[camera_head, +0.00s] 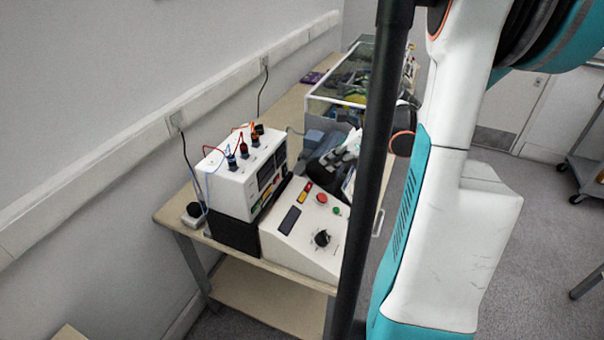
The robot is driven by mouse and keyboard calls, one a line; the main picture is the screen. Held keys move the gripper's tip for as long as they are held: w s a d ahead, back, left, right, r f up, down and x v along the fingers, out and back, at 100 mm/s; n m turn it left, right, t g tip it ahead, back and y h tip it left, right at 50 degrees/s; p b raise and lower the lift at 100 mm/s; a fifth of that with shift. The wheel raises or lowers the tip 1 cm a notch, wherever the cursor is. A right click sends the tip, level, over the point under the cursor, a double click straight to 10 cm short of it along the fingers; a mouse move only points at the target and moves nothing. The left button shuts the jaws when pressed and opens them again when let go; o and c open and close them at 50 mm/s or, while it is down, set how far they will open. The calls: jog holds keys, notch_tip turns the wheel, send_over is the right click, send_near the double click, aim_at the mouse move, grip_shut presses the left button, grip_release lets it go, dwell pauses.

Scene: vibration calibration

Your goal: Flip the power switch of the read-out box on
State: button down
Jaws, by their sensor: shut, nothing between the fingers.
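The read-out box (235,184) is a white case with dark displays on its right-facing front, standing on a black unit (232,235) on the bench. Red, orange and blue leads plug into its top. Its power switch is too small to make out. My gripper (318,166), dark with silver links, is shut and empty. It is to the right of the read-out box's front, behind the sloped control console in this view. I cannot tell whether its fingertips touch anything. My black column and arm hide part of it.
The white sloped console (305,238), with a black knob and red and green buttons, stands in front of my gripper. A glass-walled tank (340,105) is farther back on the bench (284,267). A wall and cable trunking (215,98) border the left.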

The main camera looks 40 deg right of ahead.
jog(key=b, duration=0.4)
send_near(296, 183)
jog(key=f, duration=0.1)
jog(key=w+f, duration=0.1)
jog(key=f, duration=0.2)
jog(key=shift+w+a, duration=0.3)
jog(key=shift+a, duration=0.05)
jog(key=shift+w+a, duration=0.25)
jog(key=shift+w, duration=0.25)
jog(key=shift+w+a, duration=0.2)
jog(key=shift+w, duration=0.35)
jog(key=shift+w+a+r, duration=0.1)
jog(key=shift+w+a, duration=0.15)
jog(key=shift+w, duration=0.4)
jog(key=shift+w+a+f+b, duration=0.2)
jog(key=shift+w+f+b, duration=0.1)
jog(key=shift+b, duration=0.1)
jog(key=shift+r, duration=0.2)
